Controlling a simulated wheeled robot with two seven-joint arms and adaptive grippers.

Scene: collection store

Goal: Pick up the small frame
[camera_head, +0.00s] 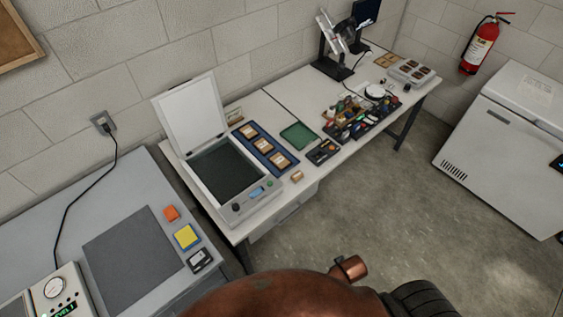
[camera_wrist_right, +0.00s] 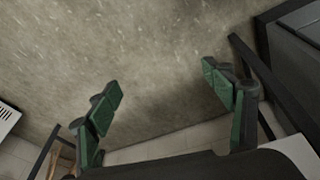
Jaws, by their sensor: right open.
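A small tan, frame-like piece (camera_head: 297,176) lies near the front edge of the white table, just in front of a blue tray (camera_head: 246,130). The blue tray holds three small frames with light centres, the middle one (camera_head: 265,147) among them. I cannot tell which of these is the small frame meant. My right gripper (camera_wrist_right: 162,82) is open and empty in the right wrist view, with its green-padded fingers wide apart above bare floor. No frame shows in that view. My left gripper is not in view.
On the white table (camera_head: 325,178) stand an open-lidded scanner (camera_head: 230,167), a green tray (camera_head: 299,135) and a dark tray (camera_head: 323,151). A grey bench (camera_head: 75,208) is at left and a white chest (camera_head: 505,135) at right. The floor (camera_head: 385,205) in front is clear.

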